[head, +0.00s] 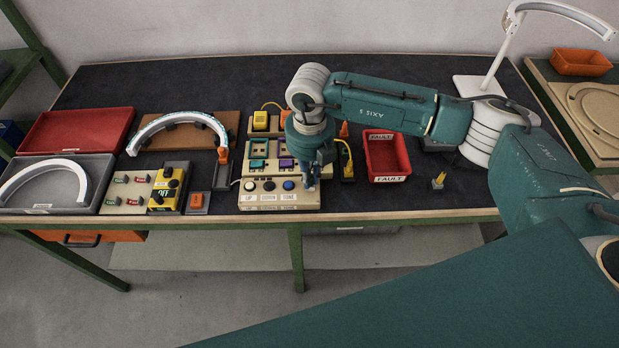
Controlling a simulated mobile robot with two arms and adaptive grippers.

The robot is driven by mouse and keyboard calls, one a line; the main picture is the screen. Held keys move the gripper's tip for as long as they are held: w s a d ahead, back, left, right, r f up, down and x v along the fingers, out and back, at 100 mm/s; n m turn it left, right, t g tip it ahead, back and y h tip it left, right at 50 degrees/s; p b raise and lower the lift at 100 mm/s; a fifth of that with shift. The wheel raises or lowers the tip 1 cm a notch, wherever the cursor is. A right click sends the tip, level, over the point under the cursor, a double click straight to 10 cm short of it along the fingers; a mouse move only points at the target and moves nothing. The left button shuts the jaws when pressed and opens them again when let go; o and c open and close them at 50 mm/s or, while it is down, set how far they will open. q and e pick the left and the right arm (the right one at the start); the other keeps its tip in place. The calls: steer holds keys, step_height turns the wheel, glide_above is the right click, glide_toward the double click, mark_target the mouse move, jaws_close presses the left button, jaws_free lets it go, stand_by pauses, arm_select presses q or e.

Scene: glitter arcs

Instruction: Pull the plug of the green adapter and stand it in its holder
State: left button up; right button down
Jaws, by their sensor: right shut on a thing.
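A cream test panel (279,199) stands at the front middle of the bench, with labelled buttons along its front and square bays behind. Teal-green square pieces (257,165) sit in its left bays; I cannot tell which piece is the green adapter. My right gripper (310,181) points down over the panel's right side. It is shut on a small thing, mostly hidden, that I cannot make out. A yellow plug-like block with a cable (347,172) stands in a dark base just right of the panel. Another yellow block (260,120) sits behind the panel. My left gripper is not in view.
A red bin labelled FAULT (387,157) stands right of the panel, with a small yellow-and-grey piece (438,181) beyond it. A yellow switch box (166,189), a light arc on a brown board (186,141) and trays lie left. The bench's back left is clear.

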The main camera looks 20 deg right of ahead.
steer(key=shift+r, duration=0.1)
steer(key=shift+r+p, duration=1.6)
steer(key=shift+r, duration=1.35)
steer(key=shift+r, duration=0.25)
steer(key=shift+r+p, duration=1.3)
steer(key=shift+r, duration=0.9)
steer(key=shift+f, duration=0.1)
steer(key=shift+f+b, duration=3.7)
steer(key=shift+f, duration=0.65)
steer(key=shift+w+d+b, duration=0.85)
steer(key=shift+w+d, duration=0.65)
steer(key=shift+d, duration=0.75)
steer(key=shift+w+d+b, duration=0.85)
steer(key=shift+w+d, duration=0.6)
steer(key=shift+d, duration=0.85)
steer(key=shift+w+d+b, duration=0.85)
steer(key=shift+w+d, duration=0.65)
steer(key=shift+d, duration=0.75)
